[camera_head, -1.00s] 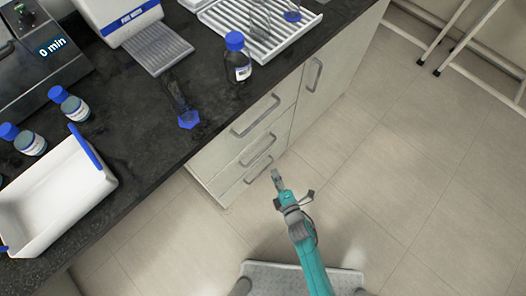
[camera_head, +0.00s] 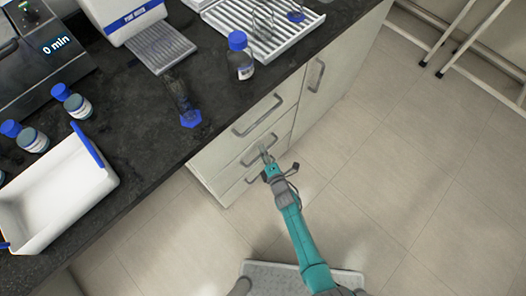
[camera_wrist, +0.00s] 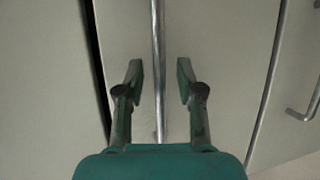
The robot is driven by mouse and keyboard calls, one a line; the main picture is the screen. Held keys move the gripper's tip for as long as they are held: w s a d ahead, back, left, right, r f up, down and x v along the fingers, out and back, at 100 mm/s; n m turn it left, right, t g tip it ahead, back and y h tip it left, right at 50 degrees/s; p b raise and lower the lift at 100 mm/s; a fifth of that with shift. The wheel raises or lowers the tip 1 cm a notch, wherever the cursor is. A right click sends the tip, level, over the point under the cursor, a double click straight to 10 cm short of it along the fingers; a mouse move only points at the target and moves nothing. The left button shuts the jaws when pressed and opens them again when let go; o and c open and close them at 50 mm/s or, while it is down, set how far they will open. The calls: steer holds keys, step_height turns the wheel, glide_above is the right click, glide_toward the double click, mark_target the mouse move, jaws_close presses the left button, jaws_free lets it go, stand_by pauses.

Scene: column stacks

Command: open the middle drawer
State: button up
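The middle drawer (camera_head: 284,130) is in the cabinet under the dark counter, and its front looks flush with the others. Its metal bar handle (camera_head: 272,138) faces my gripper (camera_head: 265,155), which is at the handle in the head view. In the wrist view a handle bar (camera_wrist: 158,60) runs upright through the picture between the two fingers of my gripper (camera_wrist: 159,82). The fingers are open, with a gap showing on each side of the bar. The head view is too small to show the fingertips clearly.
The top drawer handle (camera_head: 258,117) sits just above, and a door handle (camera_head: 316,75) is to the right. Another handle (camera_wrist: 308,108) shows at the right of the wrist view. Bottles and a white tray (camera_head: 95,185) stand on the counter.

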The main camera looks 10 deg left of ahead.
steer(key=shift+w+a, duration=0.15)
steer(key=shift+w, duration=0.15)
jaws_close()
steer(key=shift+s+f, duration=0.1)
